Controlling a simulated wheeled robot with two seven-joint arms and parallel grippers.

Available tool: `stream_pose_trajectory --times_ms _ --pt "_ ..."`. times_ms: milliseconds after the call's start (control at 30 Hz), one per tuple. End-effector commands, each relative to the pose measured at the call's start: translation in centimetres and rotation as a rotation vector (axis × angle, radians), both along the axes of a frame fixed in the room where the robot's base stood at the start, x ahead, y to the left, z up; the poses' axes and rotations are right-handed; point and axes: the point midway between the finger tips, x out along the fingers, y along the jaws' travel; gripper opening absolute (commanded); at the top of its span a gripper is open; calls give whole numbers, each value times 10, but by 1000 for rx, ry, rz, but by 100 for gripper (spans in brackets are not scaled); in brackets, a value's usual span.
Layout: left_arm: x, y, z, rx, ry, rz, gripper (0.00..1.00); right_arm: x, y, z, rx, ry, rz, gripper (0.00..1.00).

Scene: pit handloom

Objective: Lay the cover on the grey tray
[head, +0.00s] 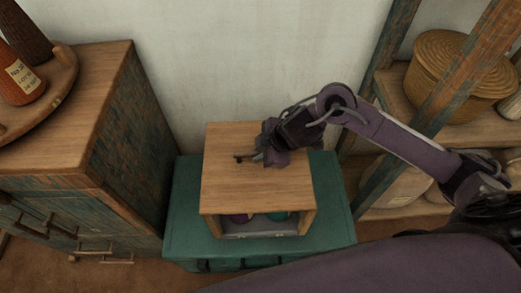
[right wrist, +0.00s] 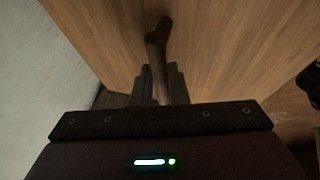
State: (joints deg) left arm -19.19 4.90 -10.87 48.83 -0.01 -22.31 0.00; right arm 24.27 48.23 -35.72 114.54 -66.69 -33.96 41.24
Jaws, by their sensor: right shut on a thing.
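The cover (head: 235,190) is a flat wooden board with a dark bar handle (head: 241,158) on top. My right gripper (head: 268,157) is over the middle of the board and is shut on the handle. In the right wrist view the handle (right wrist: 158,45) runs between the fingers (right wrist: 160,85), with the cover's wood (right wrist: 225,45) beyond. The grey tray (head: 258,234) shows only as a strip under the cover's front edge, between wooden side pieces. Most of it is hidden. I cannot tell whether the cover touches it. My left gripper is not in view.
A purple thing (head: 240,218) and a teal thing (head: 278,216) show in the gap under the cover. All this is above a green chest (head: 190,215). A wooden cabinet (head: 75,120) stands left, shelves with a lidded basket (head: 447,65) right, a pale wall behind.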

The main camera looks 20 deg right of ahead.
Motion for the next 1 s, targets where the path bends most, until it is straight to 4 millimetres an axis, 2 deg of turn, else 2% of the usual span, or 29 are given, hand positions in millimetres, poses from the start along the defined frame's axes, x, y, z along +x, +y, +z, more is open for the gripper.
stream_pose_trajectory --times_ms 467,500,667,1000 --pt "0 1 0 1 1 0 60 1 0 1 2 -2 -1 0" --pt "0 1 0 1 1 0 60 1 0 1 2 -2 -1 16" --pt "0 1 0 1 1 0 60 0 0 0 1 -1 0 37" --pt "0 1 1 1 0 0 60 -1 -2 3 -1 0 0 39"
